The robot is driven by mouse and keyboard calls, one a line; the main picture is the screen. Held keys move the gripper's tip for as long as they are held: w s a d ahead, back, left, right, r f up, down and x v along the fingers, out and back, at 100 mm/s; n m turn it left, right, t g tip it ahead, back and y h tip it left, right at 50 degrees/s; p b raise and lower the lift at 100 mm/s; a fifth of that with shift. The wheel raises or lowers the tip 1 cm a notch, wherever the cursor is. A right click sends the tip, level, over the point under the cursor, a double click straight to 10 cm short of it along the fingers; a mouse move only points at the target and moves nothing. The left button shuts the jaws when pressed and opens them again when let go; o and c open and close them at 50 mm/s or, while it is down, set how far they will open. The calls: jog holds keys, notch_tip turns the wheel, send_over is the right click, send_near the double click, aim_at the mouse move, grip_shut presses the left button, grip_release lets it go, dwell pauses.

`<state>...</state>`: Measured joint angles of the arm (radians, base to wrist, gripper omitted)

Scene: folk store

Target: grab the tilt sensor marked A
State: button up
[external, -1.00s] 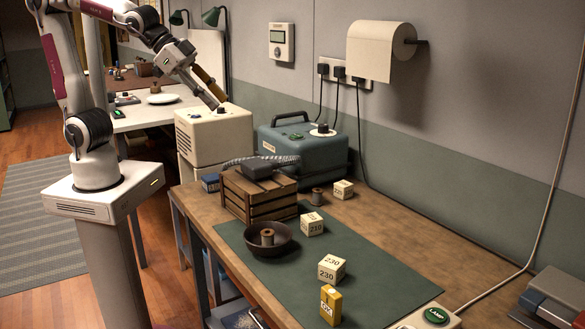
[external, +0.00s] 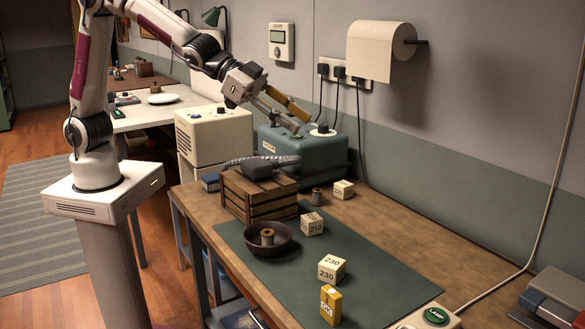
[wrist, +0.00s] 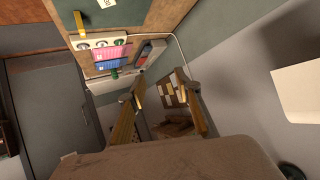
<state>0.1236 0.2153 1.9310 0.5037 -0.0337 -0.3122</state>
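No letter A is readable in either view, so I cannot tell which thing is the tilt sensor marked A. A small yellow block (external: 330,305) with a pale label stands at the front of the green mat (external: 375,275); its marking is too small to read. It appears to show in the wrist view (wrist: 80,22) too. My gripper (external: 303,122) is raised above the blue-green case, well behind and above the yellow block. In the wrist view my gripper (wrist: 160,82) has its fingers spread with nothing held between them.
Pale numbered cubes (external: 331,269) and a dark bowl (external: 268,240) holding a spool sit on the mat. A wooden crate (external: 259,195) and the blue-green case (external: 300,152) stand behind. A switch strip (external: 430,316) is at the front. The mat's right side is clear.

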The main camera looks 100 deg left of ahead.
jog(key=w+d+f+m+h, duration=0.1)
jog(key=w+d+f+h, duration=0.1)
jog(key=w+d+f, duration=0.3)
jog(key=m+g+h, duration=0.1)
jog(key=m+h, duration=0.3)
jog(key=h, duration=0.3)
send_over(331, 306)
jog(key=s+a, duration=0.2)
jog(key=a, duration=0.2)
notch_tip(331, 306, down, 15)
jog(key=shift+s+d+r, duration=0.15)
jog(key=shift+d+r, duration=0.05)
jog(key=shift+d, duration=0.05)
jog(key=shift+f, duration=0.1)
jog(key=shift+f, duration=1.65)
jog(key=shift+f, duration=0.15)
